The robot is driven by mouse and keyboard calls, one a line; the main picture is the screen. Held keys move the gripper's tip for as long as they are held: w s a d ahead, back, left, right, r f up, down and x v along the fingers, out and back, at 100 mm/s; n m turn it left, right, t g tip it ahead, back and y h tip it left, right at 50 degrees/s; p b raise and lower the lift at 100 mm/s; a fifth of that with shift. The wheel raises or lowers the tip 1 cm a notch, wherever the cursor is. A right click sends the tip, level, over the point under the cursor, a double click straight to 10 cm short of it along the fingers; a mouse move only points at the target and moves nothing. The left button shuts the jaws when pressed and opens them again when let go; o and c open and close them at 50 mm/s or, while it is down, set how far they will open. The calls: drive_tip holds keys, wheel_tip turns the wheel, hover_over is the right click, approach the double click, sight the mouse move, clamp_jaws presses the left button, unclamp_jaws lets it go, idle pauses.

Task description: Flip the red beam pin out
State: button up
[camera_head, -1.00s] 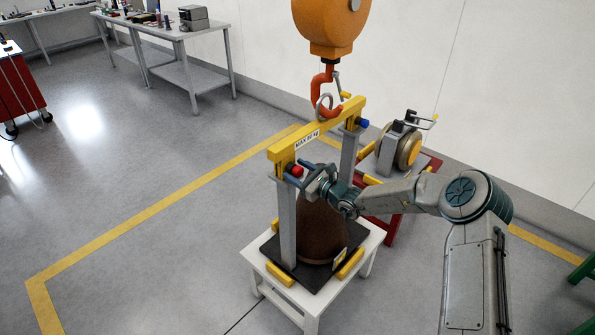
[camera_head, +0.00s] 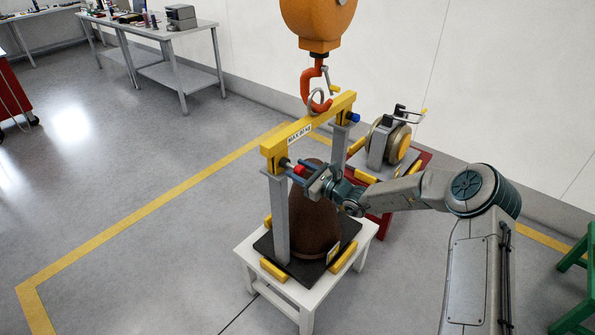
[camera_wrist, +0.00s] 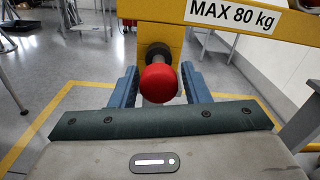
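The red beam pin (camera_head: 299,169) sits at the near end of the yellow lifting beam (camera_head: 309,128), labelled MAX 80 kg. Its round red head (camera_wrist: 158,84) shows large in the wrist view, with a dark collar behind it against the yellow beam end. My gripper (camera_head: 301,172) has its two blue fingers on either side of the red head, closed on it. In the head view a short length of shaft shows between beam and head. Whether the pin's tip is still inside the beam is hidden.
An orange hoist (camera_head: 318,20) with a red hook (camera_head: 312,85) holds the beam's ring. A brown cone (camera_head: 313,222) stands under the beam on a white table (camera_head: 251,259). A blue-ended pin (camera_head: 353,117) is at the beam's far end. Floor at left is clear.

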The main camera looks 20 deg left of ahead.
drive_tip(key=shift+o, duration=0.5)
drive_tip(key=shift+s+a, duration=0.1)
drive_tip(key=shift+a, duration=0.1)
drive_tip(key=b+v, duration=0.3)
drive_tip(key=v, duration=1)
drive_tip(key=shift+d, duration=0.4)
drive_tip(key=s+d+r+n+g+h, duration=0.2)
drive_tip(key=s+n+g+h, duration=0.15)
drive_tip(key=s+n, duration=0.4)
drive_tip(key=s+d+r+n+g+h, duration=0.2)
drive_tip(key=s+n+g+h, duration=0.15)
drive_tip(key=s+n, duration=0.4)
drive_tip(key=s+d+r+n+t+h, duration=0.1)
drive_tip(key=s+d+r+n+h, duration=0.1)
drive_tip(key=s+d, duration=0.6)
drive_tip(key=s+d+r+n+t+h, duration=0.2)
drive_tip(key=s+d+r+h, duration=0.3)
drive_tip(key=d, duration=0.7)
drive_tip(key=s+n+h, duration=0.1)
drive_tip(key=s+h, duration=0.1)
drive_tip(key=s, duration=0.2)
drive_tip(key=shift+d+r+h, duration=0.15)
drive_tip(key=shift+d+h, duration=0.15)
drive_tip(key=shift+d, duration=0.1)
